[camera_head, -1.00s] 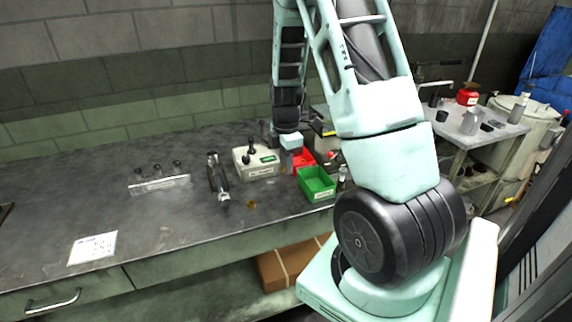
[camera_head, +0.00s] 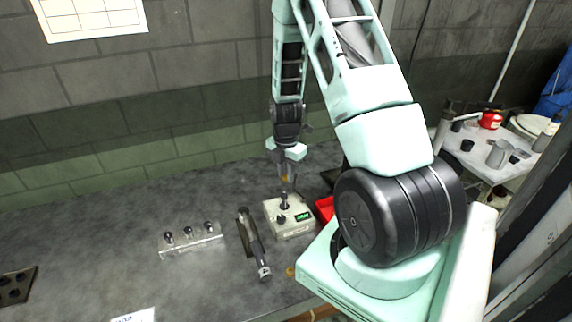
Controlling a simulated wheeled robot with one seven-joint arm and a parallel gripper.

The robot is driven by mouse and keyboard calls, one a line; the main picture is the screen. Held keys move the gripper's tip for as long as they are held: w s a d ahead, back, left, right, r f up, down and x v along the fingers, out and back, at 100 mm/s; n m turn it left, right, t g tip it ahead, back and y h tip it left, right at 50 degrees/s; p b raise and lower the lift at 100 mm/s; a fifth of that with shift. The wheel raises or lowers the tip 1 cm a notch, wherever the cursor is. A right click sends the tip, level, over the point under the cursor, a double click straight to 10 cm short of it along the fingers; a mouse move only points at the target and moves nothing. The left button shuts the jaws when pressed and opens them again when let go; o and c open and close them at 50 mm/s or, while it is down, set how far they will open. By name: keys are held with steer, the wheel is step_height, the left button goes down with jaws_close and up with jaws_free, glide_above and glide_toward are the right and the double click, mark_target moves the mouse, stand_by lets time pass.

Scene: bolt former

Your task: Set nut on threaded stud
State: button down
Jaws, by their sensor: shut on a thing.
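My gripper (camera_head: 287,178) points down at the end of my arm, above the pale box with a green display (camera_head: 291,228). It is shut on a small brass-coloured thing, which looks like the nut (camera_head: 285,178), though it is tiny and partly covered by the fingers. A dark upright post, perhaps the threaded stud (camera_head: 284,202), stands on the box just below the gripper, with a small gap seeming to show between them. A shorter dark knob (camera_head: 281,219) sits in front of it. Threads cannot be made out.
A clear rack (camera_head: 191,243) with 3 dark-topped bolts stands left. A dark cylindrical tool (camera_head: 254,243) lies between rack and box. Another brass-coloured piece (camera_head: 290,271) lies near the front edge. A red bin (camera_head: 325,209) is right of the box, partly hidden by my arm.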

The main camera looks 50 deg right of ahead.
steer(key=shift+w+r, duration=0.25)
steer(key=shift+w, duration=0.05)
steer(key=shift+w+d+f, duration=0.1)
steer(key=shift+w+f, duration=0.1)
steer(key=shift+f, duration=0.1)
steer(key=shift+f+b, duration=1.6)
steer(key=shift+f, duration=0.65)
steer(key=shift+f+b, duration=1.3)
steer(key=shift+f, duration=0.1)
steer(key=c, duration=1.2)
jaws_free()
step_height(320, 180, up, 18)
steer(key=b, duration=0.3)
steer(key=shift+f, duration=0.25)
